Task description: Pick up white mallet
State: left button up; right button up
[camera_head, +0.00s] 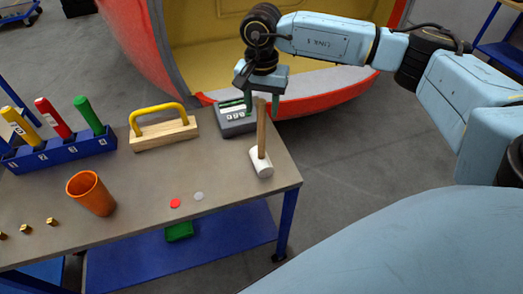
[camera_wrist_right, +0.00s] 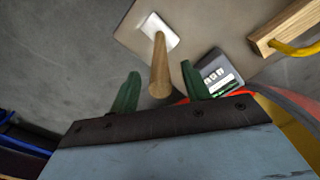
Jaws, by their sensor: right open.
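The white mallet stands upright on its head (camera_head: 261,163) near the right edge of the table, with its wooden handle (camera_head: 261,125) pointing up. In the right wrist view its white head (camera_wrist_right: 159,33) is on the table and the handle (camera_wrist_right: 160,72) points toward the camera. My right gripper (camera_head: 262,100) is open, above the table around the top of the handle. In the right wrist view its green fingers (camera_wrist_right: 160,90) are apart, with the handle end between them; I cannot tell whether they touch it. My left gripper is not in view.
A grey device with a display (camera_head: 236,117) stands close behind the mallet. A wooden block with a yellow handle (camera_head: 163,128), an orange cup (camera_head: 91,193) and a blue rack (camera_head: 62,150) with coloured handles are further left. A large orange-red shell (camera_head: 160,45) is behind the table.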

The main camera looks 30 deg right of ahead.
jog(key=shift+f, duration=0.7)
grip_shut()
jog(key=shift+r, duration=0.1)
jog(key=shift+r, duration=0.1)
